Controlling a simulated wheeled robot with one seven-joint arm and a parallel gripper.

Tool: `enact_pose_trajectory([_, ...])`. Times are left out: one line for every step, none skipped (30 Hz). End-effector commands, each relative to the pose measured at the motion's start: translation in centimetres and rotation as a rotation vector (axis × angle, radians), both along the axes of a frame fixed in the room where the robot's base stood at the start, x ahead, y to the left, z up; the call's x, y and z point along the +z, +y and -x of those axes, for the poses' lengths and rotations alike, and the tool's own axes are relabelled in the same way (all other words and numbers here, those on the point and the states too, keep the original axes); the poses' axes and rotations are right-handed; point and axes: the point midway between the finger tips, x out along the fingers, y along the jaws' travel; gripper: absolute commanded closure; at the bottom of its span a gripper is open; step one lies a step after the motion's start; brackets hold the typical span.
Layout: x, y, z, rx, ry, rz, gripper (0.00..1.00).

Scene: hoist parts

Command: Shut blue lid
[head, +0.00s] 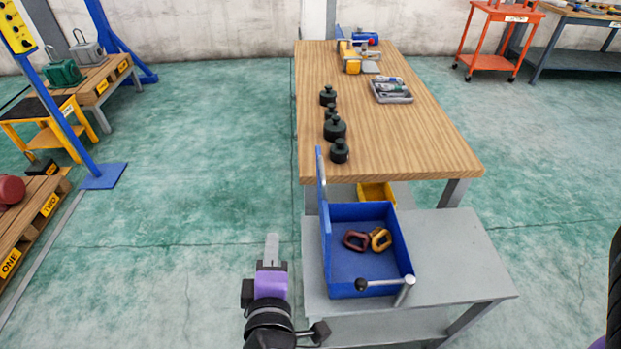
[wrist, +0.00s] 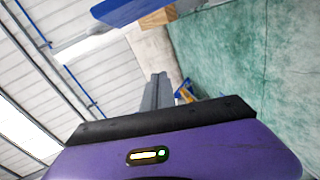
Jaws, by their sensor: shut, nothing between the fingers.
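The blue lid (head: 321,205) stands upright, open, along the left side of the blue box (head: 348,268) on the grey bench. Inside the box lie a dark red link (head: 355,240) and a yellow link (head: 381,239). My gripper (head: 272,245) is shut and empty, left of the lid and apart from it, over the floor beside the bench. In the wrist view the shut fingers (wrist: 158,88) point away from the camera. A blue panel (wrist: 125,12), which looks like the lid, crosses the top of that view.
The grey bench (head: 455,255) has free room right of the box. A grey lever (head: 404,291) with a black knob is at the box's front. Behind stands a wooden table (head: 425,135) with several dark weights (head: 335,128) and a grey tray (head: 391,91).

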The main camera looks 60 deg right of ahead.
Motion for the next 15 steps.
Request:
enact_pose_trajectory([2.0,-0.5,-0.6,-0.054,-0.023,0.046,1.0])
enact_pose_trajectory([3.0,-0.8,-0.6,-0.089,-0.032,0.07,1.0])
enact_pose_trajectory([4.2,-1.1,-0.6,-0.129,-0.042,0.098,1.0])
enact_pose_trajectory([5.0,-1.3,-0.5,-0.158,-0.049,0.116,1.0])
enact_pose_trajectory([5.6,-1.5,-0.3,-0.184,-0.058,0.131,1.0])
enact_pose_trajectory([6.4,-1.6,-0.2,-0.212,-0.067,0.147,1.0])
enact_pose_trajectory([6.9,-1.7,-0.1,-0.228,-0.071,0.155,1.0])
enact_pose_trajectory([7.2,-1.7,0.0,-0.244,-0.076,0.164,1.0])
enact_pose_trajectory([7.6,-1.8,0.0,-0.258,-0.079,0.171,1.0])
enact_pose_trajectory([7.8,-2.0,0.1,-0.267,-0.081,0.174,1.0])
enact_pose_trajectory([7.9,-2.1,0.1,-0.272,-0.083,0.177,1.0])
enact_pose_trajectory([8.0,-2.3,0.0,-0.278,-0.084,0.179,1.0])
enact_pose_trajectory([8.0,-2.6,0.0,-0.279,-0.084,0.179,1.0])
enact_pose_trajectory([8.0,-2.9,-0.2,-0.279,-0.084,0.18,1.0])
enact_pose_trajectory([8.0,-3.3,-0.3,-0.278,-0.083,0.179,1.0])
